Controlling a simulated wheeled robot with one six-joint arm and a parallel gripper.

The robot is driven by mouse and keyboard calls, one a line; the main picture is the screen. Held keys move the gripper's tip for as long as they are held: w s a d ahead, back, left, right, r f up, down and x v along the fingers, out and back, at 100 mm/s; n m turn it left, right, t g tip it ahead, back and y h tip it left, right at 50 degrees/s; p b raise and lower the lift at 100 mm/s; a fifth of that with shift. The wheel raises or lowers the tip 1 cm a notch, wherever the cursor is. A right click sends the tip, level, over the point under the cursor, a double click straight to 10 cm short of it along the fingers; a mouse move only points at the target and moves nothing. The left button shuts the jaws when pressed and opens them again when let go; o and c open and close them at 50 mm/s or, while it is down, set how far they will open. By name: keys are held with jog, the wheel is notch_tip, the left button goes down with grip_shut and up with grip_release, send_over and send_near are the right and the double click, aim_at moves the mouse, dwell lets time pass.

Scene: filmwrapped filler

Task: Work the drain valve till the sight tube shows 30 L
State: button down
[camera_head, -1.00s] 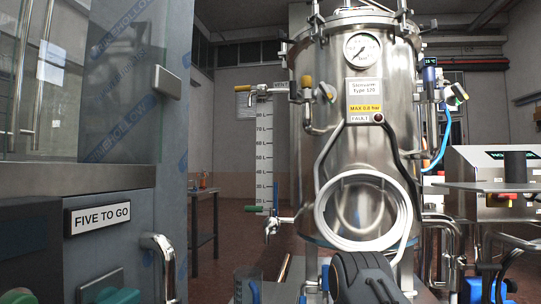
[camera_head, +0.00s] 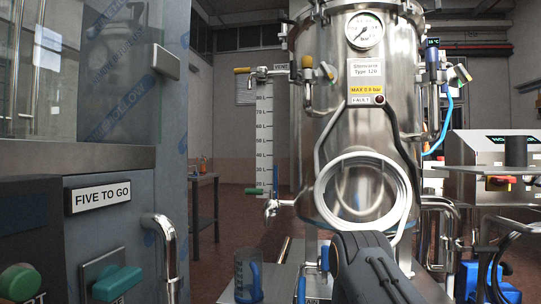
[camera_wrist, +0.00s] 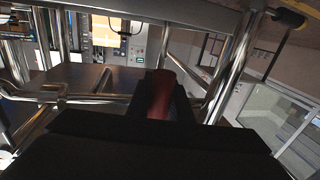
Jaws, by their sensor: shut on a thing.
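The steel tank (camera_head: 345,120) stands ahead in the head view. The sight tube (camera_head: 264,140) with its litre scale is upright at the tank's left; I cannot make out the liquid level. A green-handled valve (camera_head: 254,192) is at its foot, beside a metal tap (camera_head: 271,208). In the wrist view my gripper (camera_wrist: 160,92) is shut on a dark red handle (camera_wrist: 160,92). I cannot tell whether this is the drain valve's handle. In the head view my arm covers the area below the tank and the gripper is hidden.
A grey cabinet (camera_head: 110,238) with a green button (camera_head: 20,282) fills the left. A clear jug (camera_head: 248,277) stands low in front. A coiled white hose (camera_head: 322,195) hangs on the tank. A control box (camera_head: 470,190) is at right. Steel pipes (camera_wrist: 235,65) surround the gripper.

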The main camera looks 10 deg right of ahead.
jog(key=s+d+r+n+g+p, duration=0.1)
jog(key=d+n+p, duration=0.4)
jog(key=n+p, duration=0.3)
jog(key=shift+s+d+r+g+h+p, duration=0.3)
jog(key=shift+s+r+p, duration=0.05)
jog(key=shift+p, duration=0.65)
dwell(2.3)
jog(key=shift+f, duration=0.1)
dwell(2.6)
